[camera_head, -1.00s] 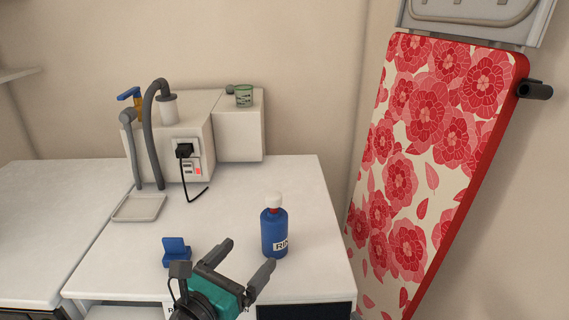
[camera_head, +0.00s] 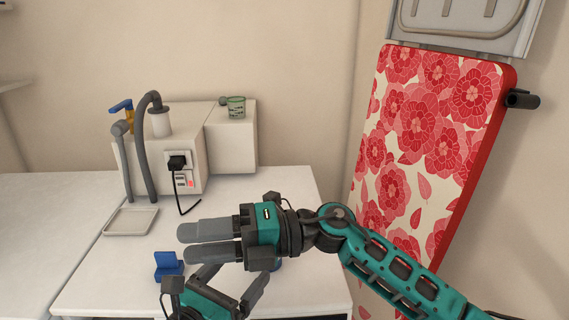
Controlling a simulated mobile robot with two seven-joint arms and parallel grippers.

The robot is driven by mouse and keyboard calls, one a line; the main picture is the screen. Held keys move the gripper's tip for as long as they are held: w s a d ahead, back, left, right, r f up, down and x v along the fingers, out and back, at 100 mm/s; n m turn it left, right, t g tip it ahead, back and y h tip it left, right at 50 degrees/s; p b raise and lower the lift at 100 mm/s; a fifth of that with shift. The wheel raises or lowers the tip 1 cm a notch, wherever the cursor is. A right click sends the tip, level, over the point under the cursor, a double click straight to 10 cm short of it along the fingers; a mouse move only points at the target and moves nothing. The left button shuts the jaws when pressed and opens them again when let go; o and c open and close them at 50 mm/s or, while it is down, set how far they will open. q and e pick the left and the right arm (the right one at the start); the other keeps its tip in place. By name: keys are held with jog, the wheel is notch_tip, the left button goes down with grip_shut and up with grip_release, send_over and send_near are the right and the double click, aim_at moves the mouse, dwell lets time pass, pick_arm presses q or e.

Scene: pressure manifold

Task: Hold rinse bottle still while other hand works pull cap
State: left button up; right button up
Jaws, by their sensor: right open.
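My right gripper (camera_head: 184,243) comes in from the right, points left and crosses in front of the bottle. Its fingers are apart with nothing seen between them. My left gripper (camera_head: 236,277) is low at the front edge, below the right one, with its fingers spread and empty. Whether either gripper touches the bottle cannot be told.
A blue holder (camera_head: 168,266) stands left of the grippers. A shallow tray (camera_head: 131,222) lies farther left. A white unit (camera_head: 232,140) with hose and plug stands at the back. A floral ironing board (camera_head: 420,150) leans at right. The counter's left part is clear.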

pick_arm(q)
jog(key=shift+w+d, duration=0.1)
jog(key=shift+w, duration=0.1)
jog(key=x, duration=1.2)
jog(key=shift+w+d, duration=0.2)
pick_arm(e)
jog(key=w+d+r+n+t+h, duration=0.2)
jog(key=w+d+n+h, duration=0.1)
jog(key=w+d+h, duration=0.3)
jog(key=w+d+r+n+t+h, duration=0.3)
jog(key=w+d+h, duration=0.3)
jog(key=h, duration=0.2)
jog(key=shift+w+d+r+n+h, duration=0.15)
jog(key=shift+r+n+h, duration=0.15)
jog(key=shift+h, duration=0.1)
pick_arm(q)
jog(key=shift+c, duration=0.4)
